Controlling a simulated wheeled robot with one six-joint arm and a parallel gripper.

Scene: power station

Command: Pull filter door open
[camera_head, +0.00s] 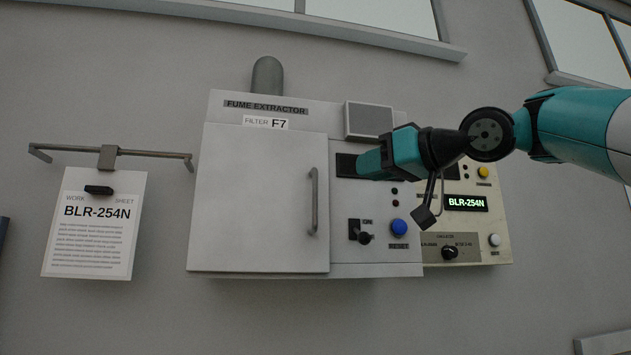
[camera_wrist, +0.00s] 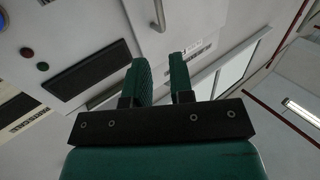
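The filter door (camera_head: 255,200) is a pale grey panel on the left of the fume extractor, and it looks closed. Its vertical bar handle (camera_head: 313,202) is near the door's right edge. My gripper (camera_head: 368,163) is in front of the extractor's right-hand panel, to the right of the handle and a little above its middle, apart from it. In the wrist view, the two green fingers of my gripper (camera_wrist: 161,68) stand apart with nothing between them. The handle (camera_wrist: 159,14) shows at the top of that view, beyond the fingertips.
Right of the door are a toggle switch (camera_head: 362,232), a blue reset button (camera_head: 398,227) and a dark slot (camera_wrist: 88,72). A cream control box (camera_head: 480,222) adjoins on the right. A work sheet (camera_head: 92,235) hangs at left. The space before the door looks clear.

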